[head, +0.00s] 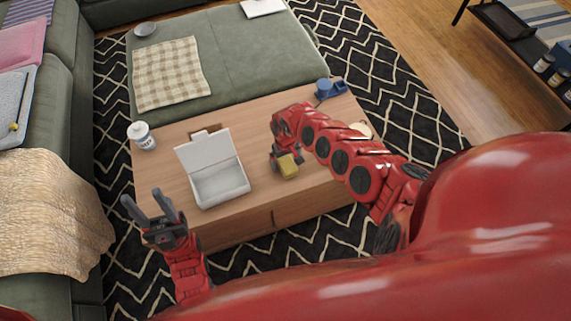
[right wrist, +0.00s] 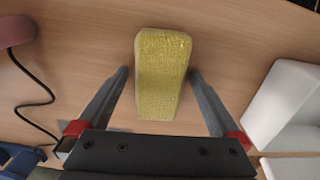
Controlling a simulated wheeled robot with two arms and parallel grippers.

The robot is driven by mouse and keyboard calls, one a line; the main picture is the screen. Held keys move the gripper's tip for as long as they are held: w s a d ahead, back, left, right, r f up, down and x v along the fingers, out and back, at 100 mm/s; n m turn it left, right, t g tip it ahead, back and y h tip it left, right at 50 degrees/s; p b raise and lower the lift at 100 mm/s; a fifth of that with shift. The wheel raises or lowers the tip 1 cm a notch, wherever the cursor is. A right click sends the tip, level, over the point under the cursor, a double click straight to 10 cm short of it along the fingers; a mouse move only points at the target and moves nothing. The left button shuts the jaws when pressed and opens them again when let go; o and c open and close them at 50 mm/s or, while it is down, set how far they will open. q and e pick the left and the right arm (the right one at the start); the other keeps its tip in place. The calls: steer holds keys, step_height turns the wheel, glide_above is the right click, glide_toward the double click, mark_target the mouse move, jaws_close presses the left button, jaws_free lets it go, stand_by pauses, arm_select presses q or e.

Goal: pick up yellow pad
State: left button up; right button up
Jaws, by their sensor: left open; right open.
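The yellow pad (head: 288,166) lies on the wooden table, right of the open white box. In the right wrist view the yellow pad (right wrist: 163,72) is a textured block between the two fingertips. My right gripper (right wrist: 160,85) is open, one finger on each side of the pad, with a small gap visible on both sides. In the head view my right gripper (head: 284,158) is right at the pad and partly hides it. My left gripper (head: 150,208) is open and empty, in front of the table's left end.
An open white box (head: 220,186) stands left of the pad on the wooden table (head: 255,200). A white lidded jar (head: 142,136) stands at the table's left end. A blue object (head: 328,88) is at the back right, and a dark cord (right wrist: 35,100) lies nearby.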

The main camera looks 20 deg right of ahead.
steer(key=c, duration=1.3)
steer(key=shift+r, duration=0.15)
steer(key=shift+r+p, duration=0.3)
steer(key=r+p, duration=0.1)
steer(key=r, duration=0.2)
steer(key=shift+s+r+p, duration=0.15)
steer(key=shift+s+p, duration=0.2)
steer(key=s+p, duration=0.1)
steer(key=s, duration=0.2)
steer(key=s+p, duration=0.1)
steer(key=s, duration=0.6)
steer(key=shift+s+a+r+p, duration=0.1)
steer(key=shift+r+p, duration=0.25)
steer(key=shift+p, duration=0.05)
steer(key=shift+s+a+r+p, duration=0.1)
steer(key=shift+s+a+p, duration=0.05)
steer(key=shift+s+p, duration=1.1)
steer(key=shift+s+a+r+p, duration=0.1)
steer(key=shift+s+a+p, duration=0.05)
steer(key=shift+s+p, duration=1.05)
